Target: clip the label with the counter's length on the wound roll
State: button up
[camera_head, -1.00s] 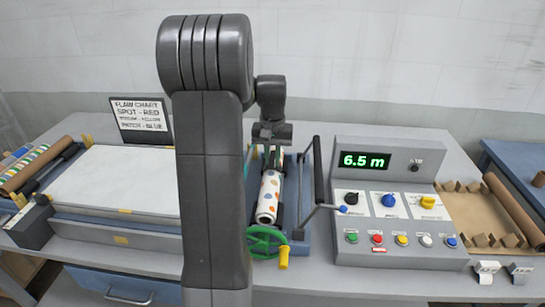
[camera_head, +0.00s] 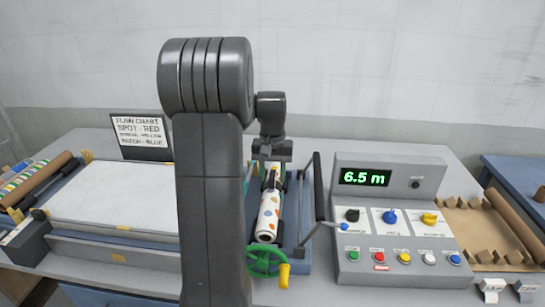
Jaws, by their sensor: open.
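The wound roll (camera_head: 269,216), white with coloured dots, lies in the winder, with its near end above the green handwheel (camera_head: 264,260). The counter (camera_head: 365,177) on the grey control panel reads 6.5 m. My gripper (camera_head: 271,175) is over the far part of the roll, its dark fingers close to it and open. My arm partly hides this area, and I cannot tell whether the fingers touch the roll. A small pale patch shows between them; I cannot tell whether it is a label.
A crank lever (camera_head: 319,195) stands right of the roll, close to my gripper. The control panel (camera_head: 400,230) with knobs and buttons is further right, then a brown tray (camera_head: 459,219). A flaw chart (camera_head: 142,136) stands behind the white flat bed (camera_head: 110,190) at left.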

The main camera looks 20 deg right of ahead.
notch_tip(320, 180, up, 13)
dwell(0.3)
jog(key=shift+f, duration=0.15)
dwell(0.3)
notch_tip(320, 180, down, 14)
jog(key=shift+r, duration=0.35)
dwell(0.3)
